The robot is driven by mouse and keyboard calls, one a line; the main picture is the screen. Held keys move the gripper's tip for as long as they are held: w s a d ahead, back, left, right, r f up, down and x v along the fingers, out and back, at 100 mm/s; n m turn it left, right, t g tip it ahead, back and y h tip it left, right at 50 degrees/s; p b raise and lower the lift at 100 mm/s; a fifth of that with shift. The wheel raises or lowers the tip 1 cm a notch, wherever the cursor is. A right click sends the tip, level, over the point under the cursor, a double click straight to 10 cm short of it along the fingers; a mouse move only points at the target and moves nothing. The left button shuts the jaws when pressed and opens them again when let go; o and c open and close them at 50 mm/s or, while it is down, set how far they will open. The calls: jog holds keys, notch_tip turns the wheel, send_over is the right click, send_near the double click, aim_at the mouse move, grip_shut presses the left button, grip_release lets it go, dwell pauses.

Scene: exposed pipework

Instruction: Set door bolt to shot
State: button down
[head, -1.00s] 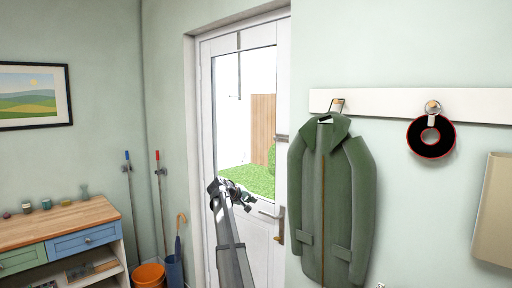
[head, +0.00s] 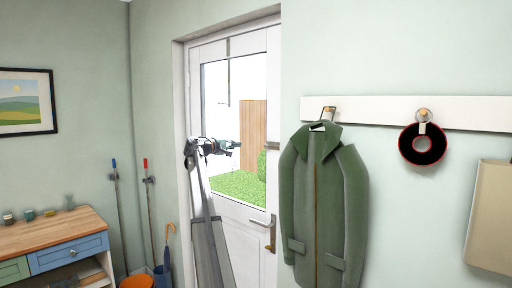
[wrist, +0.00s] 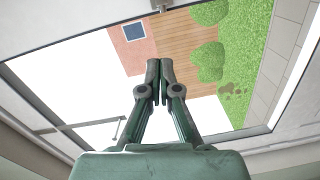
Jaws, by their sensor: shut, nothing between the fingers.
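The door bolt (head: 272,146) is a small grey metal fitting at the right edge of the white door (head: 238,212), level with the lower half of the glass. It is too small to tell how its bar stands. A grey metal piece, probably the bolt, shows at the top edge of the wrist view (wrist: 159,5). My gripper (head: 239,147) is in front of the glass, to the left of the bolt and apart from it, pointing right. In the wrist view the two fingers (wrist: 160,68) are together with nothing between them.
A lever handle (head: 264,221) sits lower on the door's right side. A green coat (head: 325,205) hangs on the wall right of the door. A wooden-topped cabinet (head: 50,238), orange bucket (head: 137,281) and umbrella (head: 163,272) stand at left.

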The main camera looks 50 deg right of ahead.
aim_at(273, 145)
jog(key=s+d+f+p, duration=0.1)
jog(key=s+d+p, duration=0.4)
jog(key=d, duration=0.5)
jog(key=shift+d+f, duration=0.15)
jog(key=shift+d, duration=0.1)
jog(key=s+b, duration=0.1)
jog(key=s, duration=0.3)
jog(key=shift+s+a, duration=0.15)
jog(key=shift+a, duration=0.05)
dwell(0.3)
